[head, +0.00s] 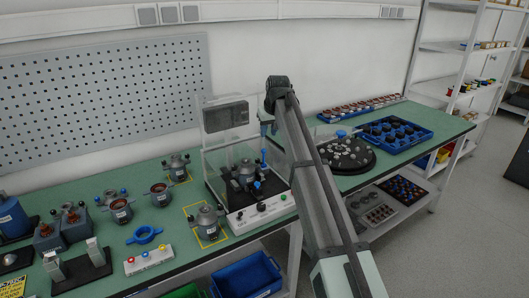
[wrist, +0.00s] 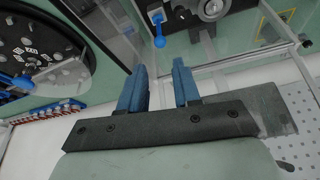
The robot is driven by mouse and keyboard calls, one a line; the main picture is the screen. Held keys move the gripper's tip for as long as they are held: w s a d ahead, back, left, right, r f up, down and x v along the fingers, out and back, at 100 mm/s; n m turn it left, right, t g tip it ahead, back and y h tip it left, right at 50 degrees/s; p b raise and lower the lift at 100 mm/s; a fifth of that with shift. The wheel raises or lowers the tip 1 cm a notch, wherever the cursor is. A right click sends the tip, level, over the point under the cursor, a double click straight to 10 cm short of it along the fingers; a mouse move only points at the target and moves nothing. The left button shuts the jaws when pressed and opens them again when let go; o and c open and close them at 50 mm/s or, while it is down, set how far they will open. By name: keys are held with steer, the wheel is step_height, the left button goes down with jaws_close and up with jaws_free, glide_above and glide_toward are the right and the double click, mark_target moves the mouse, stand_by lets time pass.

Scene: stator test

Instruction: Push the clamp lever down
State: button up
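The clamp lever, blue with a round knob, stands upright in the test fixture in the head view (head: 264,158); its blue end also shows at the top of the wrist view (wrist: 158,29). The fixture has clear walls and a white front panel with buttons (head: 262,211). A grey stator (head: 246,172) sits inside, beside the lever. My gripper (wrist: 159,88) has its two blue fingers apart with nothing between them. In the head view it hangs above and behind the lever, partly hidden by my arm.
Clear panels (head: 226,150) and a clear frame bar (wrist: 245,60) stand close to my gripper. A dark round tray (head: 345,155) and a blue bin of parts (head: 395,135) lie to the right. Stators in yellow outlines (head: 207,222) stand left of the fixture.

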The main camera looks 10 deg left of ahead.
mark_target(265, 150)
steer(key=x, duration=1.2)
steer(key=shift+w+f, duration=0.2)
steer(key=shift+f, duration=0.1)
jaws_close()
